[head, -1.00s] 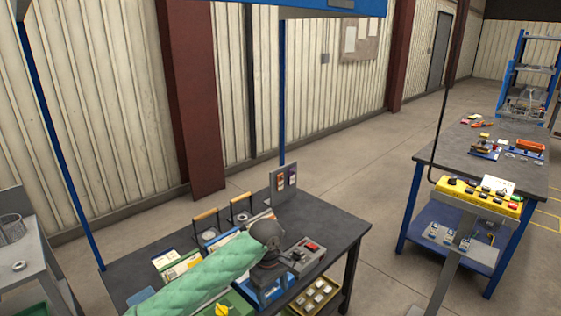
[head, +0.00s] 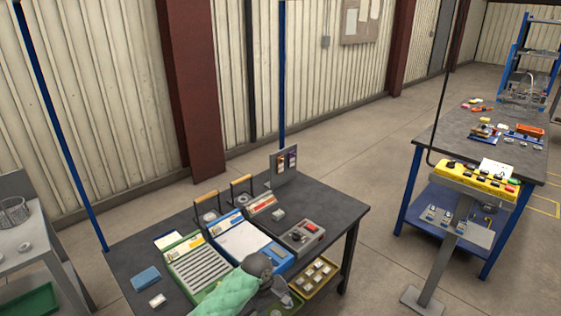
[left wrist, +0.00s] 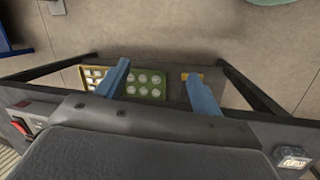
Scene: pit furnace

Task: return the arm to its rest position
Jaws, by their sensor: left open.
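My left arm, in a pale green quilted sleeve (head: 228,296), reaches in from the bottom edge of the head view, low over the near edge of the dark workbench (head: 335,205). Its grey wrist (head: 258,266) is in front of the blue-edged tray; the fingers cannot be made out there. In the left wrist view my left gripper (left wrist: 160,86) shows two blue fingers spread apart with nothing between them. Beyond the fingers are a green tray with round pale pieces (left wrist: 146,84) and concrete floor. My right gripper is not in view.
A yellow button panel (head: 478,184) stands right. Floor between is clear.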

